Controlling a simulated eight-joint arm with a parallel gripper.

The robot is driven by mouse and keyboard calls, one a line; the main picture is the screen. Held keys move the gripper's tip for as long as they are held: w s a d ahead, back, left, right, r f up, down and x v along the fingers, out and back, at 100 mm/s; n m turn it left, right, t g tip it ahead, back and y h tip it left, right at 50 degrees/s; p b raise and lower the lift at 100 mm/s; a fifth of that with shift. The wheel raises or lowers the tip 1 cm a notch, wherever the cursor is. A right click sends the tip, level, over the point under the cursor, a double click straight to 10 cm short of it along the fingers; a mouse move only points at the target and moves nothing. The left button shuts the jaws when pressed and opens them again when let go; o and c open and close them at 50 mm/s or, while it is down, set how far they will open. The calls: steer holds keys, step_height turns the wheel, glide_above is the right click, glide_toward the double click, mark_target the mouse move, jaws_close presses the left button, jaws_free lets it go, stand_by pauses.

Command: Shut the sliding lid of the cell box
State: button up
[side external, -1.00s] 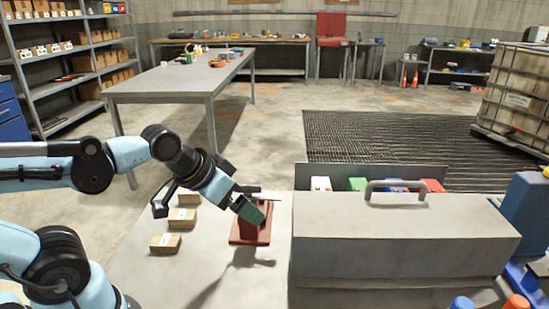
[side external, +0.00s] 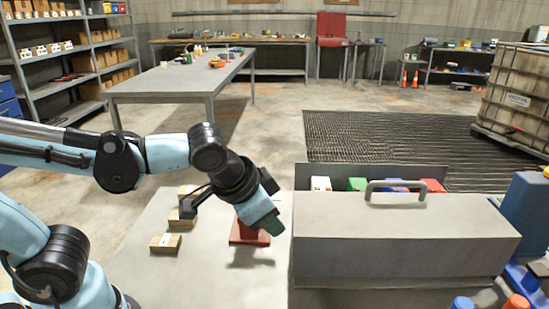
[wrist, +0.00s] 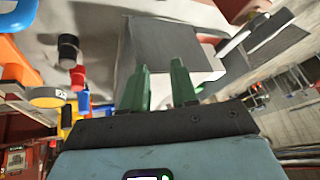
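The cell box is a large grey metal box (side external: 390,255) at the right of the light work surface. Its grey lid (side external: 440,220) carries a dark arched handle (side external: 395,188). Behind the lid an open strip shows red-and-white, green, blue and red blocks (side external: 357,184), with a dark rear wall. My gripper (side external: 264,226) is left of the box, apart from it, pointing down and right. In the wrist view its two green fingers (wrist: 159,90) stand apart with nothing between them. A grey box-like shape (wrist: 170,45) lies beyond them; I cannot tell which part it is.
A red stand (side external: 248,236) is just behind and below my gripper, partly hidden by it. The surface's front middle is clear.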

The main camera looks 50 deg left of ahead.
mark_target(333, 205)
steer(key=d+m, duration=0.1)
steer(key=d, duration=0.2)
steer(key=d+m, duration=0.1)
steer(key=d, duration=0.2)
steer(key=shift+w+d+r, duration=0.1)
steer(key=shift+d+r, duration=0.1)
steer(key=shift+d, duration=0.15)
jaws_close()
steer(key=s+d+m+t, duration=0.1)
steer(key=s+d+m, duration=0.1)
steer(key=d, duration=0.6)
steer(key=shift+y, duration=0.3)
steer(key=shift+w+a+f, duration=0.5)
steer(key=shift+w+f, duration=0.75)
steer(key=shift+w, duration=0.25)
steer(key=shift+w+a+f, duration=0.5)
steer(key=shift+w+f, duration=0.8)
steer(key=shift+w, duration=0.25)
steer(key=shift+w+a+f, duration=0.5)
steer(key=shift+w+f, duration=0.75)
steer(key=shift+w, duration=0.25)
steer(key=w+a, duration=1.1)
steer(key=shift+w+a, duration=0.25)
